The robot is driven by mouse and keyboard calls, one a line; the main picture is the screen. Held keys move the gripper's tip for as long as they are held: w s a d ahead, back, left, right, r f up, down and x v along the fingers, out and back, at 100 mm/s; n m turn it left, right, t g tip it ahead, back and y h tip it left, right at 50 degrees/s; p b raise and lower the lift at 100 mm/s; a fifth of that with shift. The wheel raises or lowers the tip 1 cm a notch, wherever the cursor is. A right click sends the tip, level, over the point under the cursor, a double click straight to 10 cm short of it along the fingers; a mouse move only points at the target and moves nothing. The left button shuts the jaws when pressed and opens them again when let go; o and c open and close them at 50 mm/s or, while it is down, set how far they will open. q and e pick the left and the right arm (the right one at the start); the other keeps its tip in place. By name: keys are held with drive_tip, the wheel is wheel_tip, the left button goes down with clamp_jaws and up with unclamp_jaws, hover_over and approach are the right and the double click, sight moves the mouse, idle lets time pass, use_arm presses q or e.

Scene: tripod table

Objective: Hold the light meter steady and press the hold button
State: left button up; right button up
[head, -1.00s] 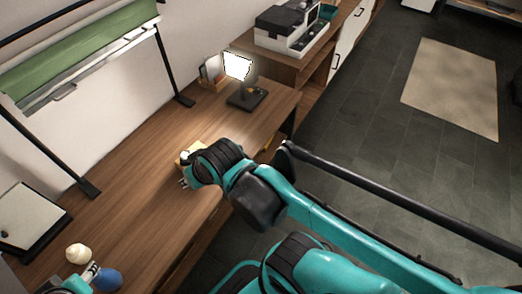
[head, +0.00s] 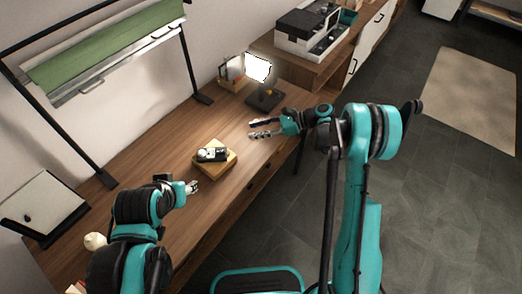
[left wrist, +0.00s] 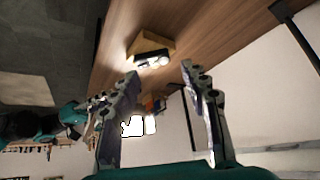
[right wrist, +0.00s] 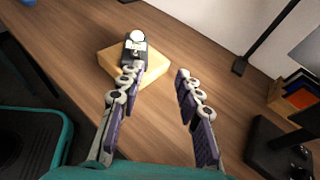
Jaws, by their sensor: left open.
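The light meter (head: 212,154) is a small dark device with a white dome, lying on a yellow-tan block (head: 214,164) on the wooden desk. It also shows in the left wrist view (left wrist: 151,58) and in the right wrist view (right wrist: 133,50). The hold button is too small to make out. My left gripper (head: 192,187) is open and empty, left of and nearer than the block. My right gripper (head: 258,130) is open and empty, right of the block. In the right wrist view its left finger overlaps the block's edge in the picture; contact cannot be told.
A lit lamp (head: 258,68) on a dark base stands farther along the desk, beside a small file holder (head: 230,74). A black frame with a green roll (head: 105,47) stands at the back. The desk around the block is clear.

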use_arm(q)
drive_tip(key=shift+o, duration=0.7)
drive_tip(key=shift+r, duration=0.25)
use_arm(e)
drive_tip(key=f+m+y, duration=0.1)
drive_tip(key=f, duration=0.2)
drive_tip(key=s+f+m+g+y, duration=0.1)
drive_tip(key=f, duration=0.2)
drive_tip(key=s+d+f+m+g+y, duration=0.1)
drive_tip(key=f+y, duration=0.1)
drive_tip(key=f, duration=0.1)
drive_tip(key=shift+s+f, duration=0.1)
drive_tip(key=shift+f, duration=0.15)
use_arm(q)
drive_tip(key=o, duration=0.6)
use_arm(e)
drive_tip(key=shift+s+f+m, duration=0.25)
drive_tip(key=shift+f+m, duration=0.05)
use_arm(q)
drive_tip(key=m+g, duration=0.7)
drive_tip(key=m, duration=1.1)
hover_over(198, 152)
wheel_tip(198, 152, down, 12)
drive_tip(key=shift+r, duration=0.15)
drive_tip(key=shift+f, duration=4.15)
